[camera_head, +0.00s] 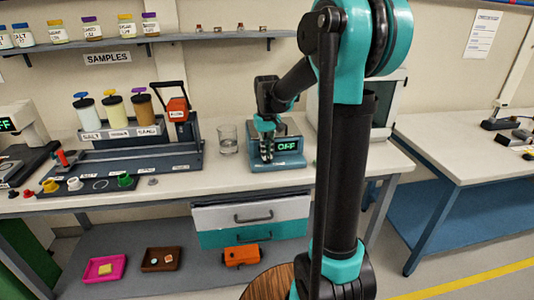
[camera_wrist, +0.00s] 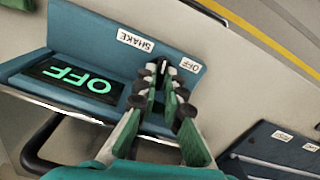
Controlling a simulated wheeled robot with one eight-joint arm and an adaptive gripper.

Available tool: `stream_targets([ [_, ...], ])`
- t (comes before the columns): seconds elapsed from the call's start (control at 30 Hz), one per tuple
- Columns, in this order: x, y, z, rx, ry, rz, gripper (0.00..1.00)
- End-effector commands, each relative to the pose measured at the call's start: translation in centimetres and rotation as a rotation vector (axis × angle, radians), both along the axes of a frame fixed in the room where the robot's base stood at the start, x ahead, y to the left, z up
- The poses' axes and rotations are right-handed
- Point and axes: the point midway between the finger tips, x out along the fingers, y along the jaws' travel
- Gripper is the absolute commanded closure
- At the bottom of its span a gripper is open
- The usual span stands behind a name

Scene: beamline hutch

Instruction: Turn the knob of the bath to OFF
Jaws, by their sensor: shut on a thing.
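The bath (camera_head: 290,157) is a blue-grey box on the bench, and its green display reads OFF. In the wrist view the bath (camera_wrist: 85,30) appears upside down, with its display (camera_wrist: 72,79) also reading OFF. Labels SHAKE (camera_wrist: 136,42) and OFF (camera_wrist: 190,65) sit on its panel. My gripper (camera_head: 267,153) is at the left part of the bath's front. In the wrist view my gripper's fingertips (camera_wrist: 163,82) are closed around the small dark knob (camera_wrist: 163,67), between the two labels. The fingers hide most of the knob, so its pointing direction is unclear.
A glass beaker (camera_head: 228,138) stands close left of the bath. A rack with labelled bottles (camera_head: 115,113) is farther left. A shelf with sample jars (camera_head: 170,40) runs above. Drawers (camera_head: 250,215) are below the bench. A second table (camera_head: 450,150) is at right.

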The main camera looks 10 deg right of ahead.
Motion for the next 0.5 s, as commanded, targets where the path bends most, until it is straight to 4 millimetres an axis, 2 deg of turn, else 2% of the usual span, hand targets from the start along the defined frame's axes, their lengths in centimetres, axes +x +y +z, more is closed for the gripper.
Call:
stream_targets([
  [0.5,0.01,-0.01,0.04,0.0,-0.001,-0.488,1.0],
])
